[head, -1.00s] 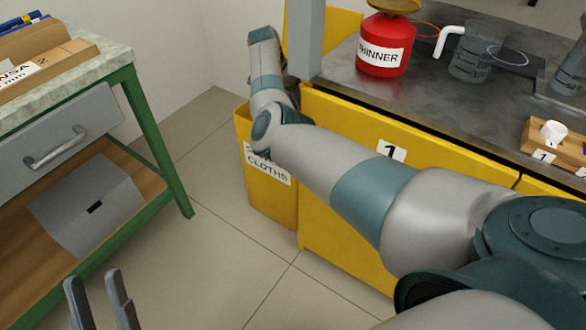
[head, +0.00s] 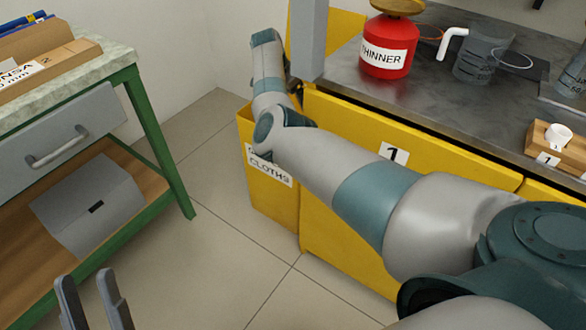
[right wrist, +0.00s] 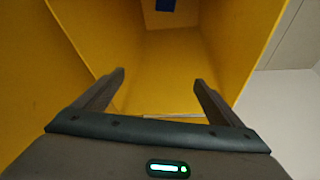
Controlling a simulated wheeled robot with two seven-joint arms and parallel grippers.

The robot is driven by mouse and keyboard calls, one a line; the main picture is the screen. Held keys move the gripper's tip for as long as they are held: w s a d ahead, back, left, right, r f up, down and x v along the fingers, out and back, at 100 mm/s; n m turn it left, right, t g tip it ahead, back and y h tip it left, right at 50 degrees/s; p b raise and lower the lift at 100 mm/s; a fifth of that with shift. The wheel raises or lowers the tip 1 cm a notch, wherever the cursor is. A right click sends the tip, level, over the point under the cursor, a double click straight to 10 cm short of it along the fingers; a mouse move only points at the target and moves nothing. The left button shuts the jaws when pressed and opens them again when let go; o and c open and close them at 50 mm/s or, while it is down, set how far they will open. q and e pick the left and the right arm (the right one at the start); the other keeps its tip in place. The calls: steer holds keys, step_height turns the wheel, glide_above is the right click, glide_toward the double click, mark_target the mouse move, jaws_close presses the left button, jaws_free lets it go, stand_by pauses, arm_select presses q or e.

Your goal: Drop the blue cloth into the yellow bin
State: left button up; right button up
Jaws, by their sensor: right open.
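The yellow bin (head: 271,196), labelled CLOTHS, stands on the floor at the left end of the yellow cabinet. My right arm reaches over it, and its gripper is hidden in the head view. In the right wrist view my right gripper (right wrist: 159,92) is open and empty, with the yellow bin walls (right wrist: 240,40) around and below it. A small dark blue patch, seemingly the blue cloth (right wrist: 166,5), lies deep inside the bin at the top edge of that view, apart from the fingers. My left gripper (head: 88,290) is at the bottom left, its fingers apart with nothing between them.
The yellow cabinet (head: 345,225) with a dark worktop stands at the right. A red THINNER can (head: 388,50) and a clear jug (head: 482,52) stand on it. A green-framed bench (head: 150,140) is at the left. The floor between is clear.

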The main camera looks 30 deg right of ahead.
arm_select(q)
steer(key=w+d+f+g+y+p, duration=0.1)
steer(key=w+d+f+g+p, duration=0.1)
steer(key=f+g, duration=0.4)
step_height(320, 180, down, 4)
steer(key=shift+d+r+p, duration=0.25)
steer(key=shift+d+p, duration=0.3)
steer(key=shift+p, duration=0.35)
arm_select(e)
steer(key=w+v, duration=0.1)
steer(key=v, duration=1.6)
steer(key=shift+s+r, duration=0.2)
steer(key=shift+s, duration=0.25)
arm_select(q)
steer(key=shift+w, duration=0.15)
arm_select(e)
steer(key=shift+a, duration=0.1)
